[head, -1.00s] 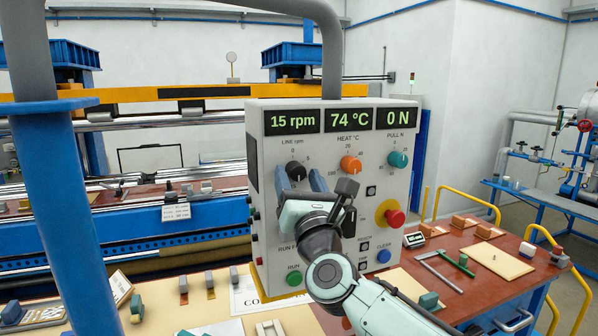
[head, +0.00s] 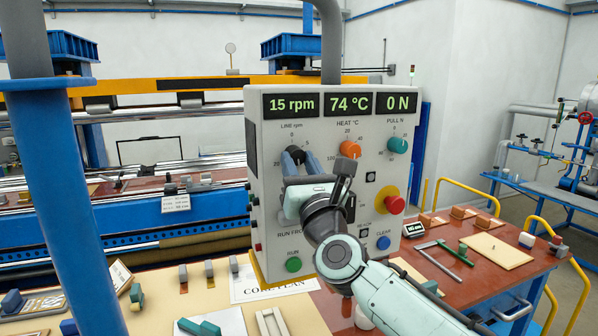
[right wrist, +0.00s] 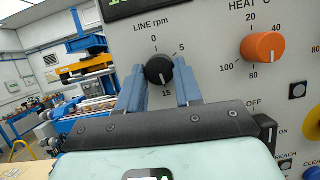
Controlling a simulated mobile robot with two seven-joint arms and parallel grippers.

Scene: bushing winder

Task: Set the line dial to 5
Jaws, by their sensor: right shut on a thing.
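The line dial is a black knob (right wrist: 159,69) under the LINE rpm label on the grey control panel (head: 262,220). In the right wrist view its white mark points down toward 15. The panel's line display (head: 291,104) reads 15 rpm. My right gripper (right wrist: 159,75) is shut on the dial, with one blue finger on each side of it. In the head view the right gripper (head: 293,155) hides much of the dial and the panel's lower left part. My left gripper is not in view.
The orange HEAT dial (right wrist: 264,47) is close right of the line dial. A teal PULL dial (head: 397,146), a red mushroom button (head: 396,205) and a green RUN button (head: 293,265) share the panel. A blue post (head: 62,200) stands at left.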

